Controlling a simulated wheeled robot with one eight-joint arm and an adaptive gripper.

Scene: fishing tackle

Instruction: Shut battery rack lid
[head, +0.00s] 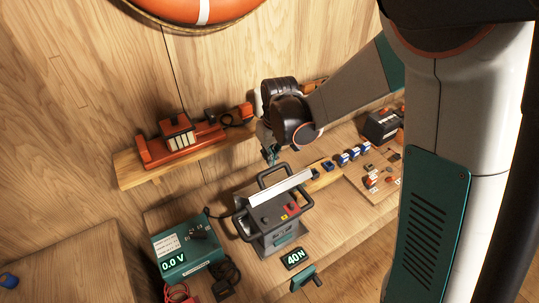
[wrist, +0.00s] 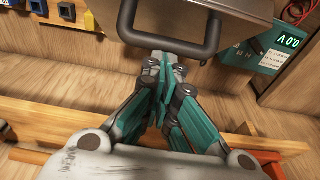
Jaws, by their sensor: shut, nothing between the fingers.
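The battery rack (head: 280,238) is a grey box on the bench in the head view, with red and yellow parts on top. Its lid (head: 279,188) appears raised, seen nearly edge-on as a pale strip, with a black loop handle (head: 264,177) on the wall side. In the wrist view the lid (wrist: 220,12) is a grey panel at the top, and its handle (wrist: 208,40) hangs toward my fingers. My gripper (head: 271,160) is shut and empty on the wall side of the lid. In the wrist view its fingertips (wrist: 165,62) overlap the handle bar; I cannot tell whether they touch.
A teal meter (head: 187,252) reading 0.0 V stands left of the rack, with leads beside it. A 40 N display (head: 294,259) is in front. A wooden shelf (head: 130,168) with an orange tool runs behind. Small blue and red items lie to the right.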

